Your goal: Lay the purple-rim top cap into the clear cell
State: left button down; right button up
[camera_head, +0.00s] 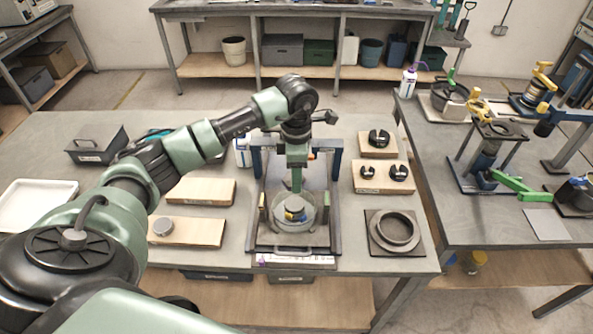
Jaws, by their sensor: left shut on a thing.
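The clear cell (308,216) is a round, see-through dish in the dark frame at the middle of the table. My left gripper (296,187) points straight down just above it, inside the frame. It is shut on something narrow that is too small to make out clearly. I cannot pick out a purple rim on any cap here. My right gripper is not in view.
The frame's dark posts (257,160) stand close on both sides of the gripper. Wooden boards with dark round parts (378,138) and a dark ring (395,231) lie to the right.

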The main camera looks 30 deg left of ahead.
aim_at(296, 203)
pick_arm(q)
jog(key=shift+f+b, duration=0.6)
jog(key=shift+f, duration=0.55)
jog(key=shift+f+b, duration=0.75)
jog(key=shift+f, duration=0.45)
jog(key=shift+f+b, duration=1.5)
jog(key=shift+f, duration=0.2)
jog(key=shift+f+b, duration=0.15)
jog(key=shift+b, duration=0.25)
jog(key=c, duration=0.6)
grip_release()
jog(key=shift+c, duration=0.2)
jog(key=shift+o, duration=0.3)
